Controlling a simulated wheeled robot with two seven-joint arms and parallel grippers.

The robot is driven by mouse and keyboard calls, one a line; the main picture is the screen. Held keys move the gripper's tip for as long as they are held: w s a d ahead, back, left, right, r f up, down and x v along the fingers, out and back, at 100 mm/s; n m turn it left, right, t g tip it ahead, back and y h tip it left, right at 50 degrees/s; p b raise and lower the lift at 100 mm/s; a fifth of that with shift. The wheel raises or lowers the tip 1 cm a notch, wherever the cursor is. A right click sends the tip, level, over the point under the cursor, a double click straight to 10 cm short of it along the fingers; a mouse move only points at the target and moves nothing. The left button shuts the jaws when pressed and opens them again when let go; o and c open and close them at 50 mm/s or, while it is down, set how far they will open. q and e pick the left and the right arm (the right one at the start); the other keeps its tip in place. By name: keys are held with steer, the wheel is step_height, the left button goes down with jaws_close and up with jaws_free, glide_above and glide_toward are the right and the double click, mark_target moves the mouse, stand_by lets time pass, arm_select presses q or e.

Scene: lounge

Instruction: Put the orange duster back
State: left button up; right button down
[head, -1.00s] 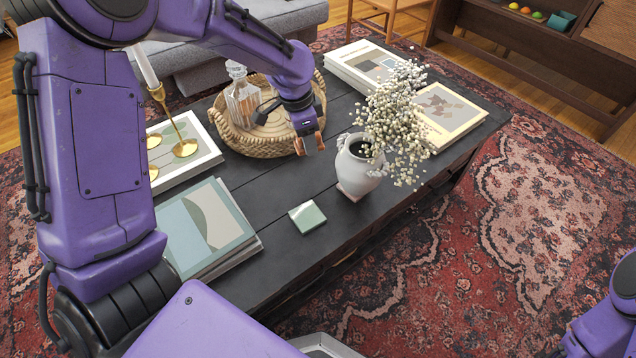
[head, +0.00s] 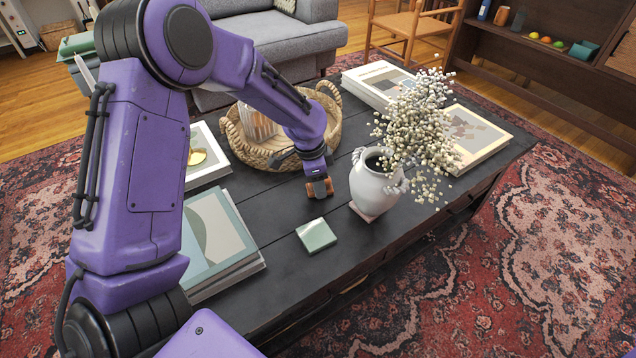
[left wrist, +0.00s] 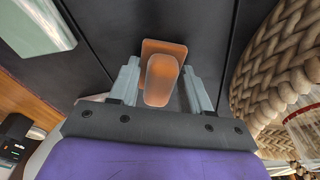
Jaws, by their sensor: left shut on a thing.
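The orange duster (left wrist: 163,78) has a flat base and a paler raised part. It sits between the two grey fingers of my left gripper (left wrist: 162,92), which is shut on it. In the head view the duster (head: 322,187) shows at the tip of my left gripper (head: 318,184), over the dark coffee table (head: 275,215). It is between the woven basket and the white vase, behind the green square block. I cannot tell whether it touches the table. My right gripper is not in view.
The white vase (head: 372,187) with flowers stands just right of the gripper. The woven tray basket (head: 262,158) with a glass decanter is behind-left. A green square block (head: 316,235) lies in front. Books (head: 225,240) lie at left; other books (head: 470,140) lie at right.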

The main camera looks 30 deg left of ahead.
arm_select(q)
steer(key=shift+f, duration=0.15)
steer(key=o, duration=1)
steer(key=r+p, duration=0.1)
steer(key=r, duration=0.3)
steer(key=r+p, duration=0.2)
steer(key=r, duration=0.2)
steer(key=s+a+r+p, duration=0.1)
steer(key=r, duration=0.3)
steer(key=shift+s+a+r, duration=0.1)
